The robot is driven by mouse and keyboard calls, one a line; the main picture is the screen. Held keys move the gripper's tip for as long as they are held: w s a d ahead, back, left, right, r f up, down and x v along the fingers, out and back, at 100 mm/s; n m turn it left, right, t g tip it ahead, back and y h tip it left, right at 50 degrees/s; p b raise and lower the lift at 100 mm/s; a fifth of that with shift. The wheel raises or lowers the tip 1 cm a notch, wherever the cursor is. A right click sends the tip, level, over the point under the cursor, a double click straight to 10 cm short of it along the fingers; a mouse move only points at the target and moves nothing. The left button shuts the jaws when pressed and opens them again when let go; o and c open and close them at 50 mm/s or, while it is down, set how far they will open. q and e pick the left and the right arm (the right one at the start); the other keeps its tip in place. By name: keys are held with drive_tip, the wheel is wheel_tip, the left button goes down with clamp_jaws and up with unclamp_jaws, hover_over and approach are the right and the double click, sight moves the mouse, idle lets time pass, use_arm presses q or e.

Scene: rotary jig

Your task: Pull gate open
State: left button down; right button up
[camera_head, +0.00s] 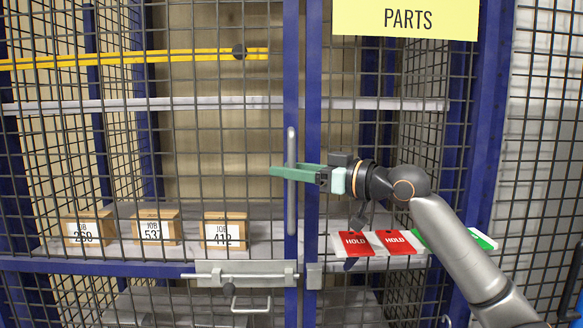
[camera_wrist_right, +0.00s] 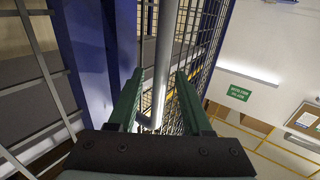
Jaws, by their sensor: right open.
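The mesh gate (camera_head: 291,70) with its blue edge frame stands upright beside a blue post (camera_head: 313,110). A grey vertical handle (camera_head: 291,205) is fixed on the gate's edge. My right gripper (camera_head: 280,171) reaches in from the right, its green fingers level with the handle's middle. In the right wrist view the handle (camera_wrist_right: 163,60) runs between the two spread fingers, and the gripper is open. I cannot tell whether a finger touches it. A grey slide bolt (camera_head: 240,268) sits low on the gate, its rod sticking out leftward. A small grey keeper (camera_head: 313,276) is on the post.
Behind the mesh, several JOB boxes (camera_head: 153,227) stand on a shelf. Red HOLD cards (camera_head: 355,243) and green ones lie at right. A yellow PARTS sign (camera_head: 405,18) hangs above. Yellow strips (camera_head: 130,57) cross the upper left. A white wall shows in the wrist view.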

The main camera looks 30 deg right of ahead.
clamp_jaws()
idle(1.4)
